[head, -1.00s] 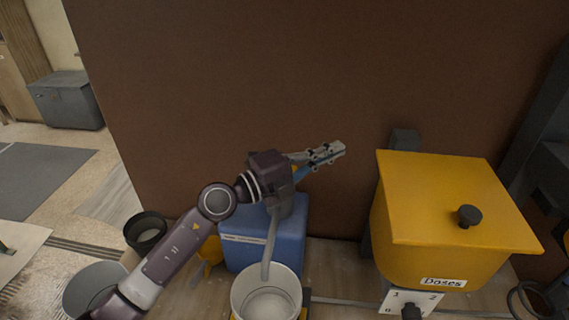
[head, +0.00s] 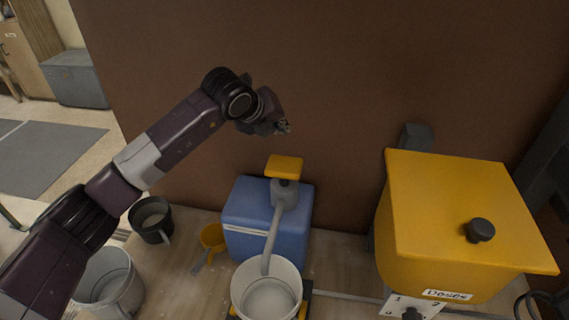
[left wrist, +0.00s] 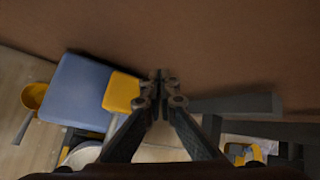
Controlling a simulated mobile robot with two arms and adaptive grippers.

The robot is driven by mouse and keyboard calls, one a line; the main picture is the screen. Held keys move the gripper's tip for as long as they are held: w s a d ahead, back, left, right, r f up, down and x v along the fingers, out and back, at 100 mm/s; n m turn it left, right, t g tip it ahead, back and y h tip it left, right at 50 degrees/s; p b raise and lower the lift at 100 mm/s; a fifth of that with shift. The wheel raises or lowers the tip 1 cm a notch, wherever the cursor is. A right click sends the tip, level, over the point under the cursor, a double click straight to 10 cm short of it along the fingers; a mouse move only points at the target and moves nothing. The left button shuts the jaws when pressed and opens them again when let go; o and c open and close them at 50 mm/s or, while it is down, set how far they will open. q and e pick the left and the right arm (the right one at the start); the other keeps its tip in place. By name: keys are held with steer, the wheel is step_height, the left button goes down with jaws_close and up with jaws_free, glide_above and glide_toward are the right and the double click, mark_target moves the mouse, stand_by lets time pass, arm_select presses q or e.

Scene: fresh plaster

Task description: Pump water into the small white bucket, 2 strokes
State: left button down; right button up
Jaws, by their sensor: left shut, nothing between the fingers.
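The small white bucket (head: 266,294) stands upright under the grey spout (head: 271,240) of the pump. The pump has a blue tank (head: 241,218) and a yellow push top (head: 284,166). In the left wrist view the yellow top (left wrist: 121,92) and blue tank (left wrist: 78,88) show left of the fingers, with the bucket (left wrist: 86,155) partly hidden below. My left gripper (head: 284,127) is shut and empty, above the yellow top and apart from it. Its closed fingertips also show in the left wrist view (left wrist: 159,80). My right gripper is not in view.
A large yellow dispenser (head: 450,220) labelled Doses stands at the right, with a numbered dial (head: 411,310) below. A brown wall (head: 330,70) rises behind.

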arm_select(q)
steer(key=shift+f, duration=0.15)
steer(key=b, duration=0.3)
glide_above(288, 158)
steer(key=s+a, duration=0.2)
steer(key=s, duration=0.1)
steer(key=f, duration=0.7)
steer(key=shift+d+f, duration=0.15)
steer(key=shift+d, duration=0.05)
steer(key=shift+f+b, duration=0.4)
steer(key=shift+f, duration=0.2)
steer(key=shift+f+b, duration=0.35)
steer(key=shift+b, duration=0.35)
